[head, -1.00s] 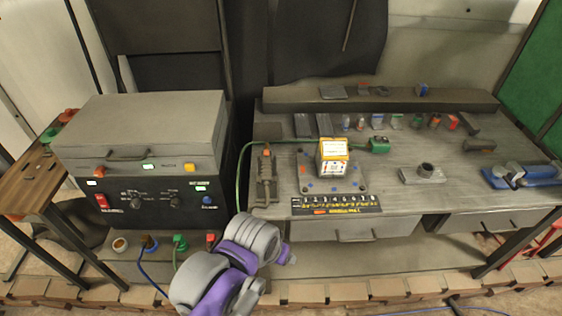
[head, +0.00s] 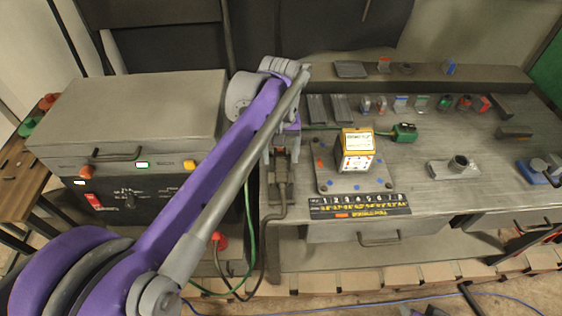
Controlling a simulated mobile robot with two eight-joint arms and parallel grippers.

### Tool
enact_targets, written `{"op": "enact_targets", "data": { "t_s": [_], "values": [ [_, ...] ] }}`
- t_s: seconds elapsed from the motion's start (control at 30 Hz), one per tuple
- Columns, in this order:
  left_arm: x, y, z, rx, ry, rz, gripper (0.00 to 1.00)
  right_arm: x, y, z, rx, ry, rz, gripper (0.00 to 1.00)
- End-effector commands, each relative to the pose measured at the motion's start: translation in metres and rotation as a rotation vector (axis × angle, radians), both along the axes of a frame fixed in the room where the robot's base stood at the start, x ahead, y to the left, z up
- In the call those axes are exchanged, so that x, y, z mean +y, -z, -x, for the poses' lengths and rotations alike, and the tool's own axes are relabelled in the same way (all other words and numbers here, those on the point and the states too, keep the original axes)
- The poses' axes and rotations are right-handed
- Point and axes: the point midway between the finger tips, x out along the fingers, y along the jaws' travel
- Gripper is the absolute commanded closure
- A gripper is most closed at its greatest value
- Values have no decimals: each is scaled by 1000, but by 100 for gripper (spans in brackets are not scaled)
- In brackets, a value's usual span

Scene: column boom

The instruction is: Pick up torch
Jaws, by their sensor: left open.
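The torch (head: 281,187) looks like a dark, narrow tool lying along the left end of the workbench, with a dark cable curving from its near end down over the front edge. My left gripper (head: 280,152) points down over the far part of the torch from the end of my purple and grey arm. It is open. Its fingertips are small and partly hidden, so I cannot tell whether they touch the torch or are around it. My right gripper is not in view.
A grey-topped machine (head: 140,115) stands left of the bench. Right of the torch are a plate with a yellow-and-white box (head: 355,150), a green clamp (head: 404,132) and a black numbered strip (head: 360,206). Several small items line the back. A blue vise-like tool (head: 535,172) is at right.

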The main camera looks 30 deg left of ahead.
Motion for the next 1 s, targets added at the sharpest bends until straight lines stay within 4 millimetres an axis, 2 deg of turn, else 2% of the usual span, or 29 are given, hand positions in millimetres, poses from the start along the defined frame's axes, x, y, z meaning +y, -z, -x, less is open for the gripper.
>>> {"op": "enact_targets", "data": {
  "t_s": [0.4,0.7,1.0],
  "values": [
    [3,50,-3,-1,1,-1,25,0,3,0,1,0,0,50],
    [3,54,-3,-1,1,-1,27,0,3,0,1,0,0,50],
    [3,53,-3,-1,1,-1,81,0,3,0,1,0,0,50]
  ]
}}
